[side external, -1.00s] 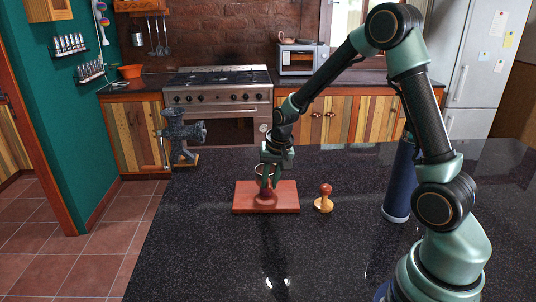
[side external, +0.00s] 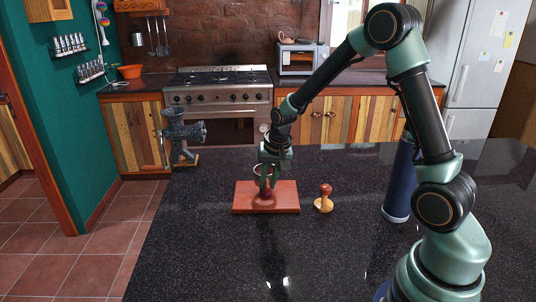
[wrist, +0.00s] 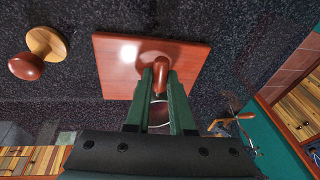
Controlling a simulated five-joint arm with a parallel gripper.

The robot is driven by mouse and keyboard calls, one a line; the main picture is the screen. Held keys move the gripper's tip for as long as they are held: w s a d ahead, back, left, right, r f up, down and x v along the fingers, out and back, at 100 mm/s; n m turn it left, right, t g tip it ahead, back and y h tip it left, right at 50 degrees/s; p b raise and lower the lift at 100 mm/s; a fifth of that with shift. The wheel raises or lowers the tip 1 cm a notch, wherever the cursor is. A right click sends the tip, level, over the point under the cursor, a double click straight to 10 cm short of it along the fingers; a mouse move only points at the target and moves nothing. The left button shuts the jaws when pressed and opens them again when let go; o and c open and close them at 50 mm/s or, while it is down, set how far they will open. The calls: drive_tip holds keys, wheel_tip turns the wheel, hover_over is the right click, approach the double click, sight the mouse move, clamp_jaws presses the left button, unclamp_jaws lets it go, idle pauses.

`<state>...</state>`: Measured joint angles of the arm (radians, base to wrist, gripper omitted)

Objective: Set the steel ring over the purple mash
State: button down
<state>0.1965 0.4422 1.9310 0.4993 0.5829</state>
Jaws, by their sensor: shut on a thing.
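My gripper (side external: 267,186) points down, shut on the ring. I cannot tell whether the ring is centred over the mash.
A wooden stamp-like tool with a round knob (side external: 325,198) stands right of the board. A dark grinder (side external: 184,135) stands at the counter's far left edge. A dark blue cylinder (side external: 400,185) stands near my base. The black counter in front of the board is clear.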

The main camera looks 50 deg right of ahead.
drive_tip(key=shift+w, duration=0.1)
idle(1.2)
drive_tip(key=shift+f, duration=2.15)
idle(3.2)
drive_tip(key=shift+c, duration=1.5)
unclamp_jaws()
